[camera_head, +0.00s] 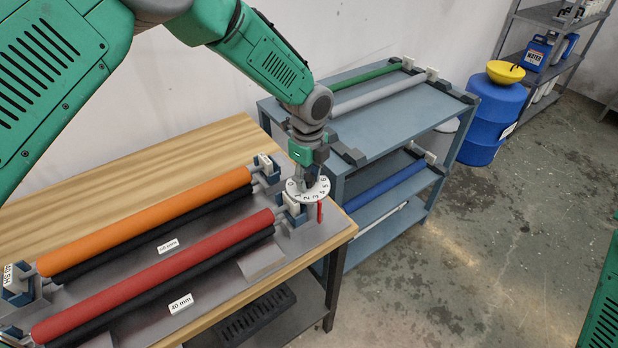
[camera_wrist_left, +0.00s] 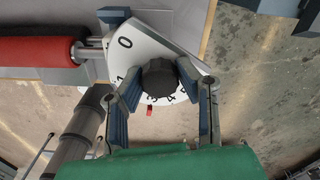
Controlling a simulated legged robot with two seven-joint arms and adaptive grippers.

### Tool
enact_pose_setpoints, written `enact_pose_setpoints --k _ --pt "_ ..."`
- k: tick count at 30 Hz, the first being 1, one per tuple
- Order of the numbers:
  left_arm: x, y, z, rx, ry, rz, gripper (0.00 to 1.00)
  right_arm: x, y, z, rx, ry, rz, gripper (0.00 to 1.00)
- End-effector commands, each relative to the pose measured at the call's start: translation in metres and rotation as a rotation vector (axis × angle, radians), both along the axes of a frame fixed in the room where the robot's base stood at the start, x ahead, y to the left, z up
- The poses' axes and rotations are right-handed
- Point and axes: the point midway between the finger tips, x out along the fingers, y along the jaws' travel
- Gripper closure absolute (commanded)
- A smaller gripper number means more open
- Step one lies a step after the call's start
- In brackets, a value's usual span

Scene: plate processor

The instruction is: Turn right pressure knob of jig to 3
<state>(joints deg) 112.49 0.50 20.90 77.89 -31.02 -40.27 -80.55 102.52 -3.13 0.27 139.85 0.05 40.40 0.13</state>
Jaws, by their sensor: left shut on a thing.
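The right pressure knob is a white numbered dial (camera_head: 318,190) with a dark round grip, at the right end of the jig (camera_head: 325,232). In the left wrist view the dark grip (camera_wrist_left: 158,78) sits between the fingers on the white dial (camera_wrist_left: 150,50). My left gripper (camera_head: 310,180) comes down from above and is shut on the knob; its fingers (camera_wrist_left: 156,92) lie on either side. A red marker (camera_head: 319,212) stands at the dial's front edge. In the wrist view the red marker (camera_wrist_left: 149,111) appears closest to the 3, though the digits are small. My right gripper is out of view.
An orange roller (camera_head: 150,222) and a red roller (camera_head: 155,275) lie left of the knob on the jig. A blue-grey shelf cart (camera_head: 400,115) with rollers stands behind and right. A blue barrel (camera_head: 488,120) is farther right. The floor at right is clear.

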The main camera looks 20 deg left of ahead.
Motion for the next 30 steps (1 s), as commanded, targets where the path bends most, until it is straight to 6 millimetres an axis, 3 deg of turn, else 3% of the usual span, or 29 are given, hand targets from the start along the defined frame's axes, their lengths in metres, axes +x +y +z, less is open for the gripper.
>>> enact_pose_setpoints --k 3,4,5,17,30 --pt "0.005 0.001 0.003 -0.002 -0.012 0.002 1.0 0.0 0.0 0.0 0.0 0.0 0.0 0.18" --pt "0.005 0.001 0.003 -0.002 -0.012 0.002 0.61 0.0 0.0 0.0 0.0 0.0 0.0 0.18" --pt "0.004 0.001 0.003 -0.002 -0.011 0.002 0.51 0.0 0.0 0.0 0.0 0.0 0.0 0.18" --pt "0.001 0.0 0.007 -0.001 -0.006 0.002 0.51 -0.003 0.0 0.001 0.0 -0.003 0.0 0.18" --pt "0.004 0.0 0.09 -0.001 -0.007 0.002 0.51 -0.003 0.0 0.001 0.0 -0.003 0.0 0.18"
